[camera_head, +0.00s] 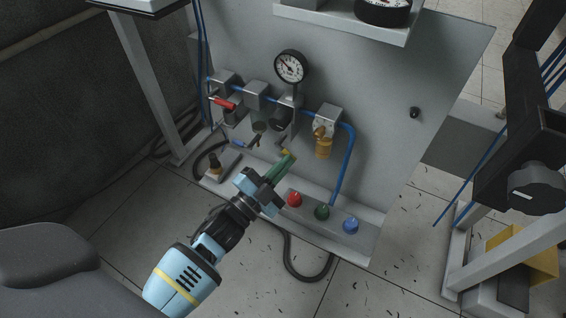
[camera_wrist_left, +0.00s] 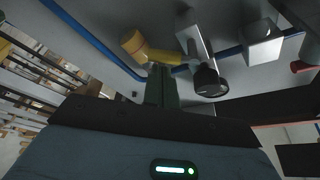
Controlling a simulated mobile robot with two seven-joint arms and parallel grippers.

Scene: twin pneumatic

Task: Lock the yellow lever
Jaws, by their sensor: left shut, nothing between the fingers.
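The yellow lever (camera_head: 288,155) is a small yellow bar low in front of the grey panel, just at the tips of my left gripper (camera_head: 283,165). In the left wrist view the yellow bar (camera_wrist_left: 165,56) lies right behind the tips of the green fingers (camera_wrist_left: 160,82). The left gripper is shut with nothing between its fingers. I cannot tell whether the fingertips touch the lever. The fingers hide part of it. My right gripper is not in view.
A pressure gauge (camera_head: 291,66), a brass fitting (camera_head: 323,146), a red-handled valve (camera_head: 223,103) and a blue hose (camera_head: 347,165) sit on the panel. Red (camera_head: 295,199), green (camera_head: 322,211) and blue (camera_head: 351,225) knobs stand on the ledge below. A metal frame stands at right.

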